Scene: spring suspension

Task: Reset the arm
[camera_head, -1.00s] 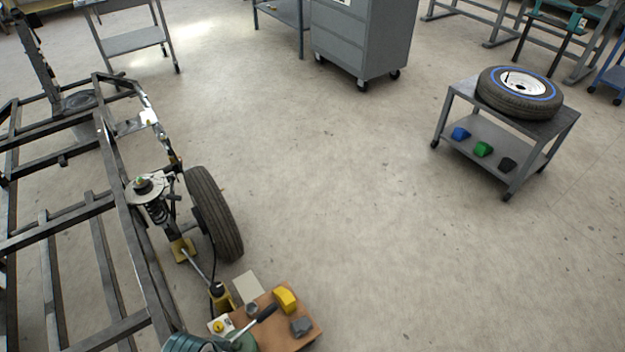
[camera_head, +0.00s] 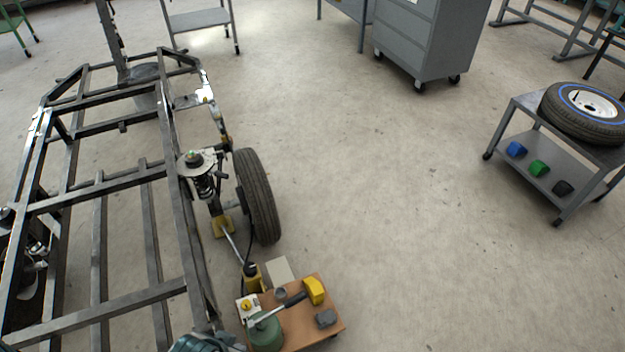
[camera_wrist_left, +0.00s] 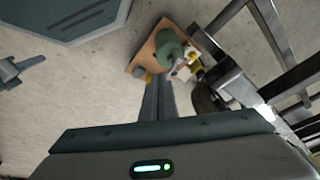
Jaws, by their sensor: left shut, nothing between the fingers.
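My left gripper (camera_wrist_left: 158,103) shows in the left wrist view, its two dark fingers together with nothing between them. It points toward a wooden board (camera_wrist_left: 142,57) with a green canister (camera_wrist_left: 169,45), which lies beyond the fingertips. In the head view only a teal piece of my arm (camera_head: 197,343) shows at the bottom edge; the gripper itself is hidden there. A dark part (camera_wrist_left: 20,71) at the left of the left wrist view may be my right gripper; its fingers are too unclear to judge.
A steel vehicle frame (camera_head: 178,215) with a spring strut (camera_head: 205,183) and tyre (camera_head: 259,197) stands at left. The board (camera_head: 296,320) beside it holds the canister (camera_head: 265,333) and a yellow block (camera_head: 315,290). A cart (camera_head: 520,112) carries a wheel (camera_head: 588,113). Middle floor is clear.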

